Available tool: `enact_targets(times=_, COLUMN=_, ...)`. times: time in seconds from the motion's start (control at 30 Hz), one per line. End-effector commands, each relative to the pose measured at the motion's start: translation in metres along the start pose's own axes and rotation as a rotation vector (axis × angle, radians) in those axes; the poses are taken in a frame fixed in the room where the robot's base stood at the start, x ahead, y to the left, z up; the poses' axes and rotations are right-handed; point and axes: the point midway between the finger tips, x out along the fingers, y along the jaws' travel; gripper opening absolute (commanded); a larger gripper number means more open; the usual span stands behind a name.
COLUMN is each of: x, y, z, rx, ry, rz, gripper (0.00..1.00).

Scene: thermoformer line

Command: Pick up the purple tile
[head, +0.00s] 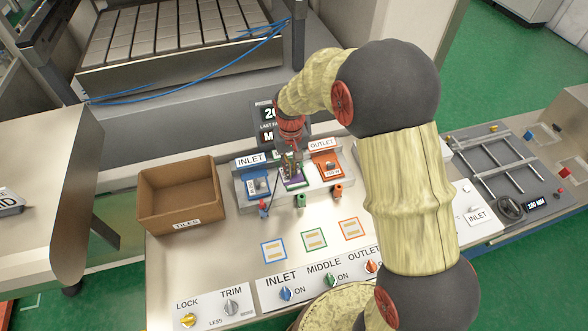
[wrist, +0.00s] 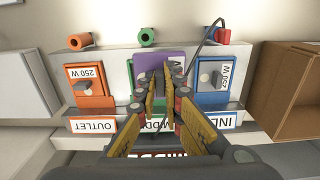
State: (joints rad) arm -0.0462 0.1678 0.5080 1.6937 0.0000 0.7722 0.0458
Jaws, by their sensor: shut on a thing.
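In the head view the purple tile (head: 293,176) shows as a small patch below my gripper (head: 289,163). My gripper (wrist: 160,88) is shut on the purple tile, its fingers closed in at the tile's middle and hiding part of it. I cannot tell whether the tile is seated or slightly raised. The middle label is partly hidden by the fingers.
An open brown box (head: 180,190) labelled TILES stands left of the holder. Coloured plugs (head: 300,200) hang at the holder's front, with a cable at the inlet one. Outlined squares (head: 314,239) and knobs (head: 286,293) lie in front. A display (head: 268,120) stands behind.

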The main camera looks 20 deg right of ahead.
Motion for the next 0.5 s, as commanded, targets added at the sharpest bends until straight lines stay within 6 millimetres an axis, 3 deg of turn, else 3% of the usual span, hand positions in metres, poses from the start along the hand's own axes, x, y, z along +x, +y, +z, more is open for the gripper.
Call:
enact_targets(times=0.23, x=-0.022, y=-0.025, z=0.039, rx=-0.002, ry=0.002, rz=0.000, gripper=0.00)
enact_targets(times=0.5, x=-0.038, y=-0.043, z=0.068, rx=-0.002, ry=0.002, rz=0.000, gripper=0.00)
